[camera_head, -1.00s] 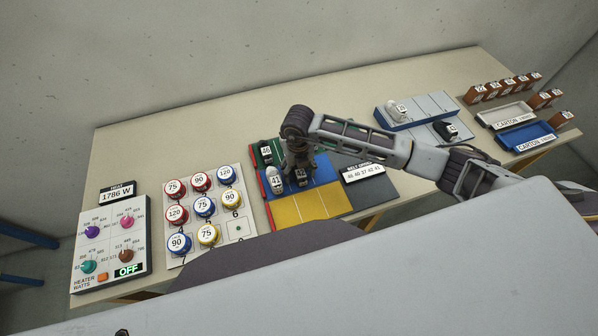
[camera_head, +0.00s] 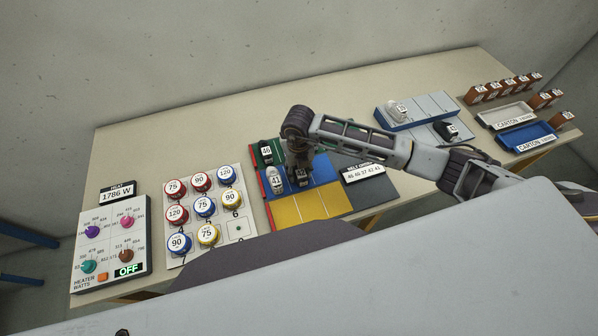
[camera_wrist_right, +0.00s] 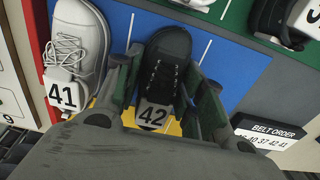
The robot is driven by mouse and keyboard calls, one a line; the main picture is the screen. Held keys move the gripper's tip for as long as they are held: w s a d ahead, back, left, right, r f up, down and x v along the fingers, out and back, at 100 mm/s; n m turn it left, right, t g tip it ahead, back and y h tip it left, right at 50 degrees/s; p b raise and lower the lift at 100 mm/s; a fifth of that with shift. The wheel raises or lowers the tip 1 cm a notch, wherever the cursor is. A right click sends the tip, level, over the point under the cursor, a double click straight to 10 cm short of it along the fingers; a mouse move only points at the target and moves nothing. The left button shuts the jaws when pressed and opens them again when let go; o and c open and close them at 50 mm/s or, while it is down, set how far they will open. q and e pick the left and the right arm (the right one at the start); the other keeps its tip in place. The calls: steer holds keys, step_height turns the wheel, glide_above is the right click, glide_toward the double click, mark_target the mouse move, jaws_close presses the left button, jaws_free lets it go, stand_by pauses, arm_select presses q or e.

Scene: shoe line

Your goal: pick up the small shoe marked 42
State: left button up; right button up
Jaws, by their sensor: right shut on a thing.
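The small black shoe marked 42 (camera_wrist_right: 165,62) stands on the blue strip of the belt board in the right wrist view, its label facing me. My right gripper (camera_wrist_right: 165,95) is shut on it, one finger on each side. In the head view the right gripper (camera_head: 299,172) points down over the blue strip (camera_head: 325,170) and hides most of that shoe. A white shoe marked 41 (camera_head: 275,181) stands just left of it; it also shows in the right wrist view (camera_wrist_right: 80,40). My left gripper is not in view.
A dark shoe marked 46 (camera_head: 266,151) stands on the green strip behind. The yellow strip (camera_head: 308,206) in front is bare. A belt order sign (camera_head: 362,172) lies to the right.

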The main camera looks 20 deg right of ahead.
steer(key=shift+r, duration=0.1)
steer(key=shift+r+b, duration=0.75)
steer(key=shift+r, duration=4.15)
steer(key=shift+f, duration=0.15)
